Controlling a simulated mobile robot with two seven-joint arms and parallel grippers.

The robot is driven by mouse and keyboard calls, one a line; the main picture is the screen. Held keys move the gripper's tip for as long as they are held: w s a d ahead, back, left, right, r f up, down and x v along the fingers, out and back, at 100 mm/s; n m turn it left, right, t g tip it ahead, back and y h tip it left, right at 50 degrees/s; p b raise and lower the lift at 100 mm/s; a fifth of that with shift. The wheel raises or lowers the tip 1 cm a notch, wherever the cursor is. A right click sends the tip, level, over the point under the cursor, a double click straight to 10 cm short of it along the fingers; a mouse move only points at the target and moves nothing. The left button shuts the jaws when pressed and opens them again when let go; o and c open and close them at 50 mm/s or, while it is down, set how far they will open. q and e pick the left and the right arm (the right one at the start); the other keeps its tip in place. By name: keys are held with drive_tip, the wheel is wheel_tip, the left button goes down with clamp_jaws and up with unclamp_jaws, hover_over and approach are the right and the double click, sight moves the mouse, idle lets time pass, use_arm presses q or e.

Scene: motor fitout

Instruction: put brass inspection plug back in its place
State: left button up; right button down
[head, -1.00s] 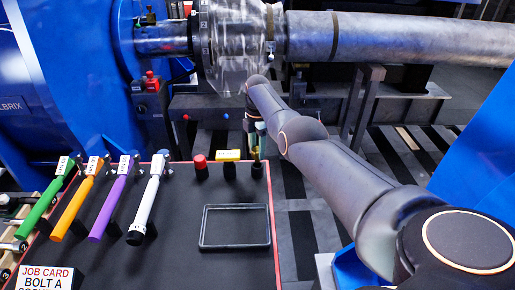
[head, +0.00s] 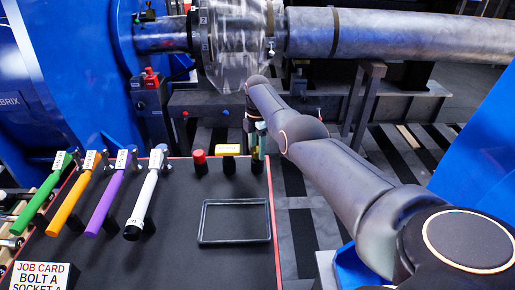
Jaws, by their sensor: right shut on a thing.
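My right gripper (head: 257,150) is at the tool board's far right corner, low over the rightmost of three short black holders (head: 257,168). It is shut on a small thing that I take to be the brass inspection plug. The plug is mostly hidden by the fingers and very small here, so I cannot tell whether it sits in the holder or just above it. My left gripper is out of view.
Several coloured-handled tools (head: 105,205) lie at left. An empty rectangular frame (head: 235,222) lies on the dark board (head: 180,255). The clear-covered shaft coupling (head: 235,50) is behind.

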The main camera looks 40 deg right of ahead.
sight(257, 149)
drive_tip(key=shift+f+b, duration=0.6)
drive_tip(key=shift+f, duration=0.1)
drive_tip(key=shift+c, duration=1.4)
unclamp_jaws()
drive_tip(key=shift+r, duration=0.15)
drive_tip(key=shift+r+p, duration=0.25)
drive_tip(key=shift+p, duration=0.1)
wheel_tip(257, 149, up, 5)
drive_tip(key=shift+f+p, duration=0.15)
drive_tip(key=shift+p, duration=1.05)
wheel_tip(257, 149, up, 7)
